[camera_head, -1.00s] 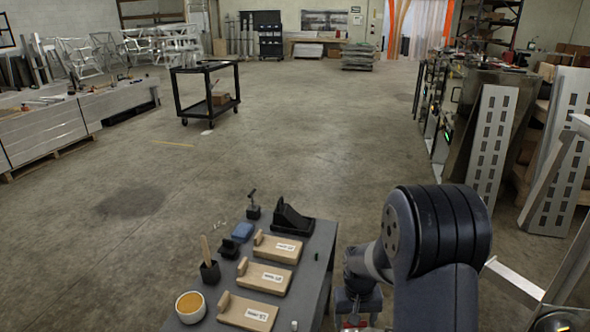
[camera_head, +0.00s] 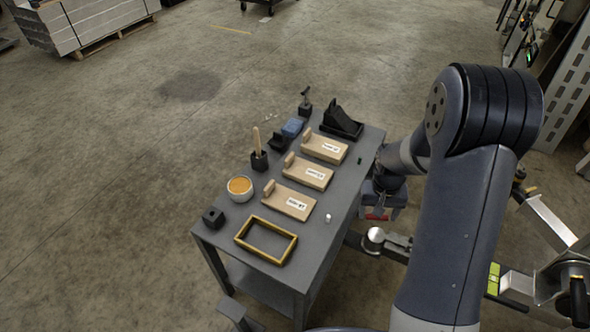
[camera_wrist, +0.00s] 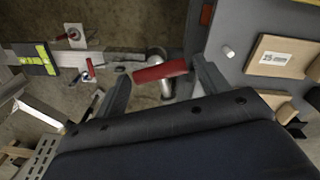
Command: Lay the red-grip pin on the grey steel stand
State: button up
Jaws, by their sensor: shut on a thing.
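The red-grip pin shows its red grip (camera_wrist: 160,72) between my gripper's fingers (camera_wrist: 162,85) in the wrist view. My gripper is shut on it. In the head view a bit of red shows at my gripper (camera_head: 378,212), low beside the right edge of the grey steel stand. Much of the pin's shank is hidden. The grey steel stand (camera_head: 345,195) is a flat-topped table in the middle of the head view; its edge also shows at the upper right of the wrist view (camera_wrist: 228,75). The pin is apart from the stand top.

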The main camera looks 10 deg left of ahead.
aim_at(315, 200)
jog(key=i+l+u, duration=0.15)
jog(key=u, duration=0.25)
jog(key=i+l+u, duration=0.15)
jog(key=u, duration=0.25)
jog(key=i+l+u, duration=0.1)
jog(key=l+u, duration=0.5)
jog(key=u, duration=0.15)
